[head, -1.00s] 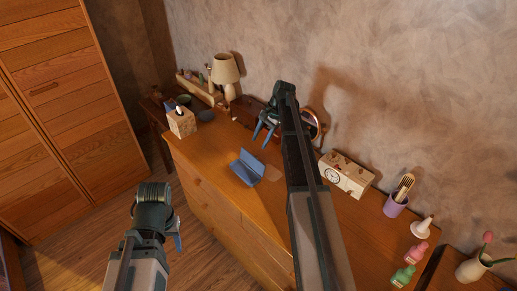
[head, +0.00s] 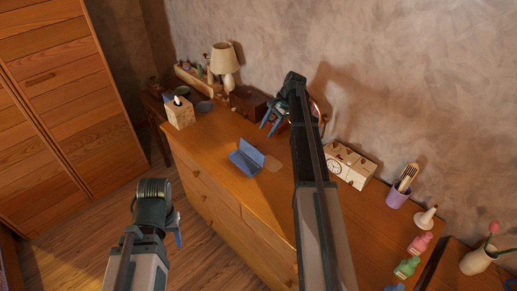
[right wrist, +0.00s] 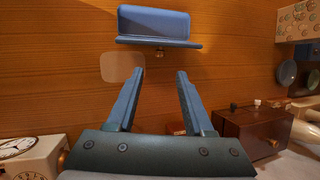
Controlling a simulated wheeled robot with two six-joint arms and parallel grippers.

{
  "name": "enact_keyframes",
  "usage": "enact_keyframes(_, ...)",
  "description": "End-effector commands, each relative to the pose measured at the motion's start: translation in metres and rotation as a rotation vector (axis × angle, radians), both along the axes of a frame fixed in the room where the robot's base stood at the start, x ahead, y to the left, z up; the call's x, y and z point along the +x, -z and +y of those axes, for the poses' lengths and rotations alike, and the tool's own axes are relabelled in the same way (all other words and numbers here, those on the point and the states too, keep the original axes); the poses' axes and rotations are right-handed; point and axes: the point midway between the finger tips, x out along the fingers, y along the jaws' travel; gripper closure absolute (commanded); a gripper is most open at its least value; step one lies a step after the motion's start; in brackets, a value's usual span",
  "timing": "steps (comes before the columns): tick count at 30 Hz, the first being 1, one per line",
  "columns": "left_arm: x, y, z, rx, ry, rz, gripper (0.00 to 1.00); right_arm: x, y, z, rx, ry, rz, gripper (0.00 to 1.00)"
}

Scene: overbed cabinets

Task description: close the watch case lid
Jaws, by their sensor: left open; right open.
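The blue watch case (head: 240,163) stands open on the wooden dresser top, its lid (head: 254,156) raised at an angle. In the right wrist view the case (right wrist: 153,22) is at the top centre, beyond my fingertips and apart from them. My right gripper (head: 270,124) is open and empty above the dresser, behind the case; its two blue fingers (right wrist: 160,76) also show in the right wrist view. My left gripper (head: 177,235) is open, low in front of the dresser and far from the case. The inside of the case is not clear.
A tan patch (head: 273,165) lies beside the case. A brown box (head: 248,103), lamp (head: 223,60) and tissue box (head: 180,112) stand towards the back left. A cream clock box (head: 347,168) and purple cup (head: 398,196) stand right. The dresser's front edge is clear.

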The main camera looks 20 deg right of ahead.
Motion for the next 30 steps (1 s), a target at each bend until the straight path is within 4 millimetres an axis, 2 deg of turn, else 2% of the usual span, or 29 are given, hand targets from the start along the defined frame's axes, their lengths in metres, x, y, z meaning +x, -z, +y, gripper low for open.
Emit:
enact_keyframes(1, 0.0, 0.015, 0.0, 0.0, 0.0, 0.0, 0.5, 0.001, 0.015, 0.004, 0.0, -0.001, 0.0, 0.48)
enact_keyframes(15, 0.0, 0.075, 0.0, 0.0, 0.0, 0.0, 0.5, 0.008, 0.075, 0.032, 0.001, -0.001, 0.001, 0.48)
enact_keyframes(19, 0.0, 0.081, 0.0, 0.0, 0.0, 0.0, 0.5, 0.009, 0.081, 0.036, 0.0, 0.0, 0.0, 0.48)
enact_keyframes(28, 0.0, 0.08, 0.0, 0.0, 0.0, 0.0, 0.5, 0.01, 0.08, 0.037, 0.0, 0.0, 0.0, 0.48)
enact_keyframes(30, 0.0, 0.08, 0.0, 0.0, 0.0, 0.0, 0.5, 0.01, 0.08, 0.037, 0.0, 0.0, 0.0, 0.61)
